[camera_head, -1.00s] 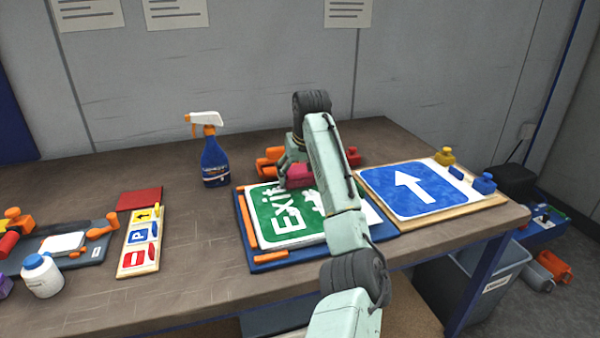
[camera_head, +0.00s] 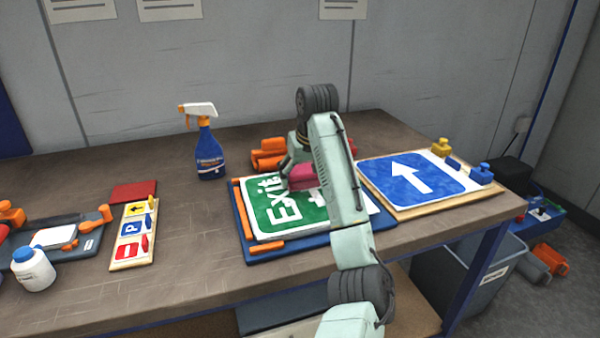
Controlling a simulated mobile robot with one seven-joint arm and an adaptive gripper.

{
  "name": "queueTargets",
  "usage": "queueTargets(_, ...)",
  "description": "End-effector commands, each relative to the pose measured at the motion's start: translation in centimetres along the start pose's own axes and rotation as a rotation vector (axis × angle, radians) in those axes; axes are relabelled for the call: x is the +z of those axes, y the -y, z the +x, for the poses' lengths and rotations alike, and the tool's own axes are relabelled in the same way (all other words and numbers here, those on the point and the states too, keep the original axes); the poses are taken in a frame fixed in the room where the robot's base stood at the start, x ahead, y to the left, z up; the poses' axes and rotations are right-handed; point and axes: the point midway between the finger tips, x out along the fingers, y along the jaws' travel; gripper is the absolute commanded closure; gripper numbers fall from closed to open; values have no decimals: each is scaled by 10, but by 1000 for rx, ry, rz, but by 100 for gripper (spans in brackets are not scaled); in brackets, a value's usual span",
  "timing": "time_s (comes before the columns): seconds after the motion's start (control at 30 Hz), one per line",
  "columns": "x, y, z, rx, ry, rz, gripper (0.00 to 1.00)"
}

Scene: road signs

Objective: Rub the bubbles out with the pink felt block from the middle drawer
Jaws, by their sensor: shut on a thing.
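The pink felt block (camera_head: 303,177) is in my gripper (camera_head: 292,168), over the upper middle of the green Exit sign (camera_head: 268,218). My gripper is shut on it, and the fingers are partly hidden by my arm. The block looks to be on or just above the sign face; I cannot tell which. The Exit sign lies on a blue board (camera_head: 285,244) with orange strips along its edges. My arm covers the right part of the sign. Bubbles are too small to make out. No drawer shows.
A blue spray bottle (camera_head: 210,150) stands left of the sign. Orange rolls (camera_head: 268,155) lie behind it. A blue arrow sign (camera_head: 412,183) on a wooden board lies to the right. A small sign panel (camera_head: 133,235) lies left, with clear tabletop between.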

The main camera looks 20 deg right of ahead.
Motion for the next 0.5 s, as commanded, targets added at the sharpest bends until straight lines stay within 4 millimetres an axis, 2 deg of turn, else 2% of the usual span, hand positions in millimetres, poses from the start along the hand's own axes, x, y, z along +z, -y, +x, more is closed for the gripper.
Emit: queueTargets(0.5, 27, -1, -12, -1, 5, 3, 52)
